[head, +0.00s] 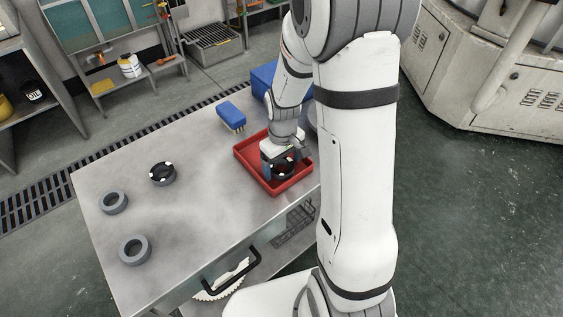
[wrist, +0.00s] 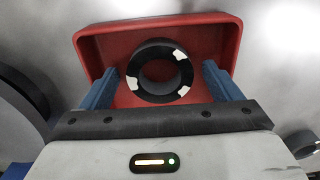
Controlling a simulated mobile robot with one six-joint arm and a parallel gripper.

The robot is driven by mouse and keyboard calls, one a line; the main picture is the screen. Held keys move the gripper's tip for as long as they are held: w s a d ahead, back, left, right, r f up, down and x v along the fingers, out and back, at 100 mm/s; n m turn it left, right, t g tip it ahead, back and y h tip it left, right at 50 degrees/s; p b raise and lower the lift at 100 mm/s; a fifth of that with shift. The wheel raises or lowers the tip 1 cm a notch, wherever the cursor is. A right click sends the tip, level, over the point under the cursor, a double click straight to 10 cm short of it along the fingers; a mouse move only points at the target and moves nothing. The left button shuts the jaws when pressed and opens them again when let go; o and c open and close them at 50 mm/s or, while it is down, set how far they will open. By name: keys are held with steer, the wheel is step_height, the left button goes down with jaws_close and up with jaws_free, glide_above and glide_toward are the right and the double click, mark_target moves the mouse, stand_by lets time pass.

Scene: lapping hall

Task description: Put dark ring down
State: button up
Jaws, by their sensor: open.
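The dark ring (wrist: 159,72), black with several white patches, lies in the red tray (wrist: 92,52) in the wrist view. In the head view the red tray (head: 250,161) sits on the bench, and the dark ring (head: 284,171) shows partly behind my gripper (head: 281,175). My gripper (wrist: 160,88) is open. Its two blue fingers stand to the left and right of the ring, with a gap on each side. A second black ring with white patches (head: 162,174) lies on the bench, left of the tray.
Two plain grey rings (head: 114,202) (head: 134,250) lie at the left of the metal bench (head: 200,215). A blue brush (head: 231,117) and a blue bin (head: 263,79) are behind the tray. The bench between the rings and tray is clear.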

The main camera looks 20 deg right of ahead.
step_height(320, 180, up, 12)
steer(key=s+r+m+t, duration=0.1)
steer(key=s+r+m, duration=0.1)
steer(key=s, duration=0.5)
steer(key=s+r+m+t, duration=0.1)
steer(key=s+r+m, duration=0.1)
steer(key=s+r, duration=0.3)
steer(key=s, duration=0.3)
steer(key=shift+a+t+p, duration=0.3)
steer(key=shift+a+p, duration=0.1)
